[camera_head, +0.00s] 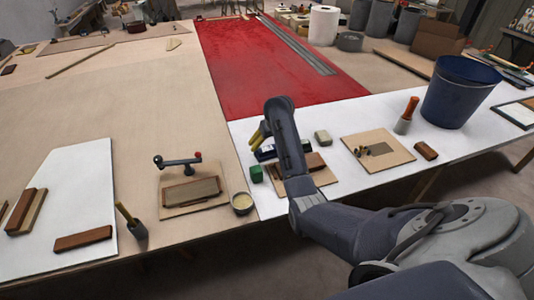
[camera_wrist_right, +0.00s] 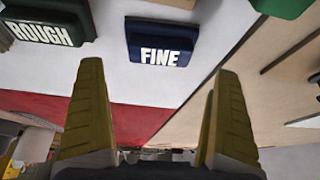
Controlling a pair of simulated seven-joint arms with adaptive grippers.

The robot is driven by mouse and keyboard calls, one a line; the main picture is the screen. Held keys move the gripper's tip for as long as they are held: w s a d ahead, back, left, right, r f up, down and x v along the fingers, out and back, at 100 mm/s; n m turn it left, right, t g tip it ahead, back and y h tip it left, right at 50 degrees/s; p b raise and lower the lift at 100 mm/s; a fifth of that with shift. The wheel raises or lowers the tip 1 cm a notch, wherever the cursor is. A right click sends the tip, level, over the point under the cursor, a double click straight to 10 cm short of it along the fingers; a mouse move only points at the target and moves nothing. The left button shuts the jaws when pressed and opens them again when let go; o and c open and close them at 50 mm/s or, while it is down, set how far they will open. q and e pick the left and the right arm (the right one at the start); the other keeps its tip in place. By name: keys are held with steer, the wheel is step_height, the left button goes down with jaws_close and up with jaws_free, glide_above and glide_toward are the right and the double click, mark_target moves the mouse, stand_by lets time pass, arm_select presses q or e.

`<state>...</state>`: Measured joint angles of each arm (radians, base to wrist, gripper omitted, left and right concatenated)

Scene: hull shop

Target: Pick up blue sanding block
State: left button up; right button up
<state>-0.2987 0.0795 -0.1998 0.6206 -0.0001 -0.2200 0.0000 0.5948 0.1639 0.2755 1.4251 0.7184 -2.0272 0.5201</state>
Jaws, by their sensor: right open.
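The blue sanding block (camera_wrist_right: 160,45), with FINE in white letters on its side, lies on the white sheet in the right wrist view. In the head view the blue block (camera_head: 265,153) is partly hidden by my right arm. My right gripper (camera_wrist_right: 150,120) is open, with its two yellow fingers apart and nothing between them. The block shows beyond the fingertips, in line with the gap. In the head view the right gripper (camera_head: 258,135) appears beside the block; I cannot tell its height. My left gripper is not in view.
A dark green block marked ROUGH (camera_wrist_right: 40,28) lies left of the blue one in the wrist view. A green block (camera_head: 256,174) is close by. The red sheet (camera_head: 270,70) is mostly clear.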

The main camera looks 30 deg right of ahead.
mark_target(266, 147)
steer(key=shift+x, duration=2.8)
steer(key=shift+d, duration=0.1)
steer(key=shift+c, duration=0.2)
steer(key=c, duration=1.2)
steer(key=shift+o, duration=0.2)
steer(key=shift+r, duration=0.1)
step_height(266, 147, up, 10)
